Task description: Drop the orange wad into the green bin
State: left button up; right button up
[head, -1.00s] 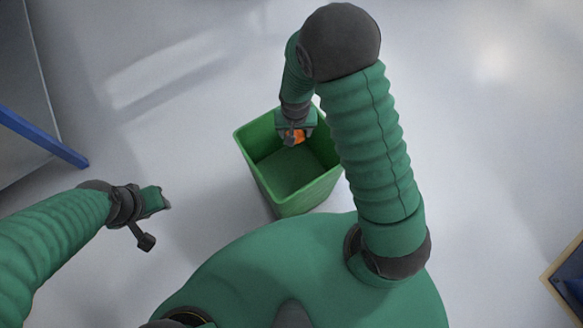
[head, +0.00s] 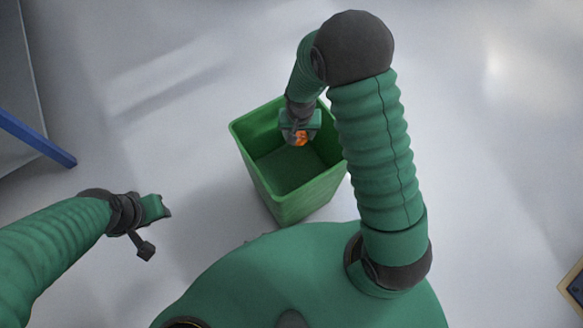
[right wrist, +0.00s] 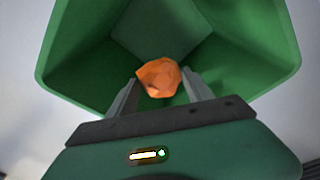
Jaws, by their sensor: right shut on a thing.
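The orange wad (head: 300,139) is small and crumpled. My right gripper (head: 297,137) is shut on it, above the opening of the green bin (head: 262,178). In the right wrist view the wad (right wrist: 158,77) sits between the two grey fingertips, with the inside of the bin (right wrist: 75,62) behind it. The bin is open-topped and stands upright on the floor; the part of it that I see inside looks empty. My left gripper (head: 163,206) is out to the left, away from the bin; I cannot tell whether its jaws are open.
A blue bar (head: 38,138) beside a grey panel (head: 15,60) is at the left edge. A wooden-edged object (head: 573,290) with blue in it is at the lower right edge. The pale floor around the bin is clear.

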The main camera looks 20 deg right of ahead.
jog(key=o, duration=1.4)
jog(key=shift+d, duration=0.2)
jog(key=shift+a, duration=0.3)
pick_arm(q)
jog(key=w+p+v, duration=0.1)
jog(key=p+v, duration=0.5)
jog(key=shift+w+r, duration=0.15)
jog(key=shift+r, duration=0.2)
pick_arm(e)
notch_tip(320, 180, up, 17)
jog(key=s+a, duration=0.1)
jog(key=s, duration=0.1)
jog(key=shift+f, duration=0.2)
pick_arm(q)
jog(key=shift+d, duration=0.15)
pick_arm(e)
jog(key=shift+s, duration=0.1)
